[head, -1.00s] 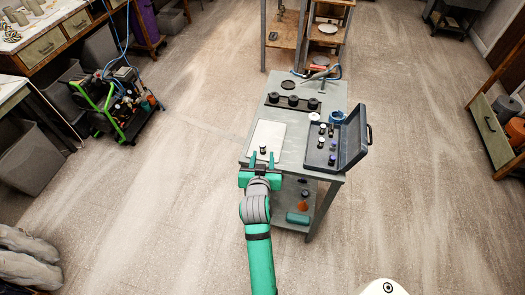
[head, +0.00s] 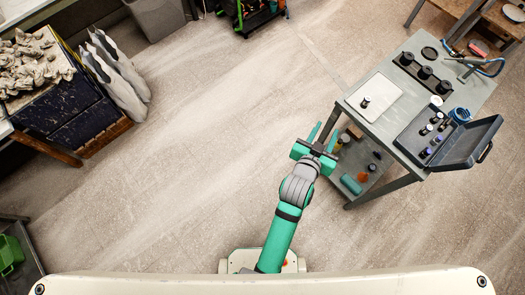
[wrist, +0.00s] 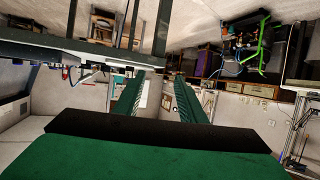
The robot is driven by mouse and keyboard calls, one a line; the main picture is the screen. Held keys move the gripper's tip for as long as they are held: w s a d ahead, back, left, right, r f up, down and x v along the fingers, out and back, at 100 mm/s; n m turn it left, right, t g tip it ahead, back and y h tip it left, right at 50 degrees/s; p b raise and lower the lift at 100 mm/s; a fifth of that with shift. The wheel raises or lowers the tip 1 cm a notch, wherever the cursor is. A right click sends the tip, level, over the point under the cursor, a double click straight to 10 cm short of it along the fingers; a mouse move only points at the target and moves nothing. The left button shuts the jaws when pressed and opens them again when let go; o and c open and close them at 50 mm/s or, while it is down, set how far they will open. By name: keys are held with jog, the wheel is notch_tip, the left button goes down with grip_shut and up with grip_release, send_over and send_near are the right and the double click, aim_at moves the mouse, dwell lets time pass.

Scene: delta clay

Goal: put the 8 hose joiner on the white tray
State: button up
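The white tray (head: 375,97) lies on the left end of a grey cart top in the head view. One small dark upright piece (head: 365,102), which looks like a hose joiner, stands on it; any number on it is too small to read. My gripper (head: 326,130) is open, to the lower left of the cart and apart from the tray. In the wrist view my two green fingers (wrist: 158,82) are spread with nothing held between them. The tray and the piece cannot be made out in the wrist view.
An open dark case (head: 447,140) with several small pieces sits on the cart's right side. The floor (head: 190,180) left of my arm is clear.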

jog(key=s+a+f+n+t+y, duration=0.2)
jog(key=s+a+f+n+y, duration=0.1)
jog(key=s+a, duration=0.9)
jog(key=s+a+r+n+y, duration=0.1)
jog(key=s+a+r+y, duration=0.1)
jog(key=s, duration=0.4)
jog(key=s+a+r+n+t+y, duration=0.1)
jog(key=s+a+r, duration=0.3)
jog(key=s+a, duration=0.2)
jog(key=shift+s+a+n+y, duration=0.35)
jog(key=shift+s+n+y, duration=0.05)
jog(key=shift+s, duration=0.25)
jog(key=shift+c, duration=0.7)
